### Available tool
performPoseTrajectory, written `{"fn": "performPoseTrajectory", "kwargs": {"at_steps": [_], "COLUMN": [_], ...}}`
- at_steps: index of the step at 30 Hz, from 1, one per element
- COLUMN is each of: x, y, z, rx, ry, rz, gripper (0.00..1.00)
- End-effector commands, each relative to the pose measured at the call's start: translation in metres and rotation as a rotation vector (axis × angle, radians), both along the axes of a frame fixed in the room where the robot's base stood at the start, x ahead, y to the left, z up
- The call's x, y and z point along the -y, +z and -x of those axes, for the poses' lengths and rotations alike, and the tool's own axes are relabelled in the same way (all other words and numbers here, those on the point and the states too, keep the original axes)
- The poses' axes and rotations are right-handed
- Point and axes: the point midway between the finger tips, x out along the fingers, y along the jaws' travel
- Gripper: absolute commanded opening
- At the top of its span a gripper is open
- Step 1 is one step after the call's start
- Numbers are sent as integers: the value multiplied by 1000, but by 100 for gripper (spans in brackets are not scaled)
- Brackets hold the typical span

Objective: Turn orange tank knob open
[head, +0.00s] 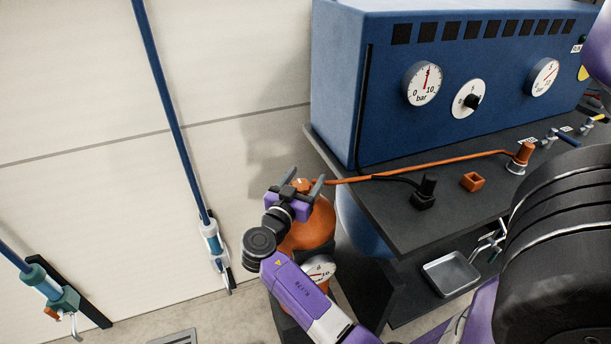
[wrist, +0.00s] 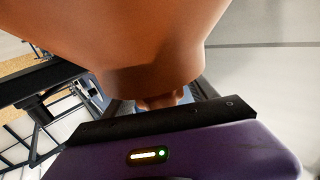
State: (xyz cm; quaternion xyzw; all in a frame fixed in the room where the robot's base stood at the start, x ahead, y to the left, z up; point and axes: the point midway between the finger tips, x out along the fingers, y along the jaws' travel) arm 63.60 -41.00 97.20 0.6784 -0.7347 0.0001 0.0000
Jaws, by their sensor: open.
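The orange tank (head: 312,222) stands against the left end of the dark bench, with a white dial gauge (head: 319,271) low on its front. Its orange knob (head: 301,184), with a pale mark, shows at the top between the fingers of my gripper (head: 304,178). The fingers are apart, one on each side of the knob; I cannot tell if either touches it. My purple wrist hides part of the tank. In the wrist view, a large orange surface (wrist: 130,35) fills the top, close to the gripper's black edge; the fingertips are not clear there.
A blue panel box (head: 340,90) with gauges stands on the dark bench (head: 400,225). An orange hose (head: 430,164) runs from the tank across it. A metal tray (head: 451,273) sits below. Blue-handled pumps (head: 213,240) stand by the pale wall; floor between them and the tank is clear.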

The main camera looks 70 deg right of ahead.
Motion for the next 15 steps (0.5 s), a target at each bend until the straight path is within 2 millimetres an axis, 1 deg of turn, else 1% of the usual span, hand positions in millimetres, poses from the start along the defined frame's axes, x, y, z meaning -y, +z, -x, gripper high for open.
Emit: {"fn": "performPoseTrajectory", "kwargs": {"at_steps": [8,9,11,15], "x": [2,3,2,2], "y": [0,0,0,0], "z": [0,0,0,0], "rx": [0,0,0,0], "ry": [1,1,1,1], "rz": [0,0,0,0], "gripper": [66,63,51,23]}}
